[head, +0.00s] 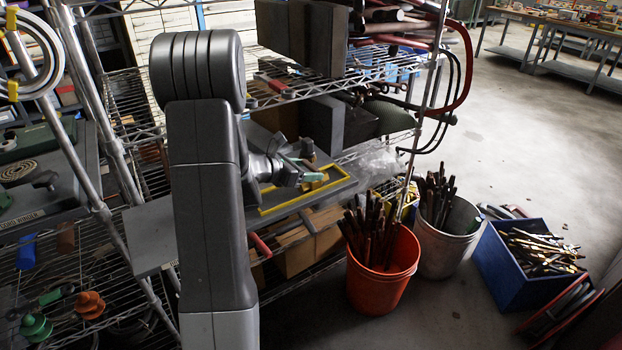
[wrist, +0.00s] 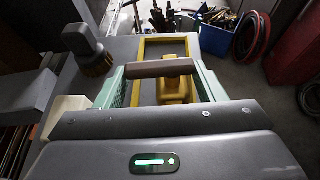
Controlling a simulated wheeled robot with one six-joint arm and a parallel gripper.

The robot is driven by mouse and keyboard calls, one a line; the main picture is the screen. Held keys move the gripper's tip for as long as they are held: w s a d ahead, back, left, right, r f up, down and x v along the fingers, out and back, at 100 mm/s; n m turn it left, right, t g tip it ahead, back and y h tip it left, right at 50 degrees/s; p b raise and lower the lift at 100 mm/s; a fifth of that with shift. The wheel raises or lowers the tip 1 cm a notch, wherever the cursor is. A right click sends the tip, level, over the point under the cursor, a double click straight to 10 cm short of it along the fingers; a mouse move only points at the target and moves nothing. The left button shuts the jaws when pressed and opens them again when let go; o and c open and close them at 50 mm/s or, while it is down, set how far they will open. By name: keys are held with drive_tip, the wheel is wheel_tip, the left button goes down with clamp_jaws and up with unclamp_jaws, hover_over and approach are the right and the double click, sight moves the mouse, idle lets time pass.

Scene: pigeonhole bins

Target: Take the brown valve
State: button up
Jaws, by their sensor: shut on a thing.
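In the wrist view, my gripper (wrist: 160,72) is shut on a brown bar-shaped piece (wrist: 150,69), which I take for the brown valve. The piece spans between the two pale green fingers. A yellow object (wrist: 175,88) shows just beyond and below it, within a yellow outline; I cannot tell whether the two are joined. In the head view, my gripper (head: 302,166) is over the grey board with the yellow outline (head: 335,171). The held piece is not clear there.
A dark knob-shaped thing with a brown base (wrist: 92,52) stands left of the fingers. Wire shelves (head: 350,70) rise behind and above. An orange bucket (head: 384,290), a grey bucket (head: 447,250) and a blue bin (head: 505,270) stand right on the floor.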

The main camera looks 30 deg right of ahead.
drive_tip(key=shift+c, duration=0.7)
drive_tip(key=shift+r+p, duration=0.35)
drive_tip(key=shift+r, duration=0.35)
drive_tip(key=shift+r, duration=0.15)
drive_tip(key=a, duration=0.4)
drive_tip(key=s+a, duration=0.1)
drive_tip(key=a, duration=0.3)
drive_tip(key=s+a+r, duration=0.1)
drive_tip(key=a, duration=0.4)
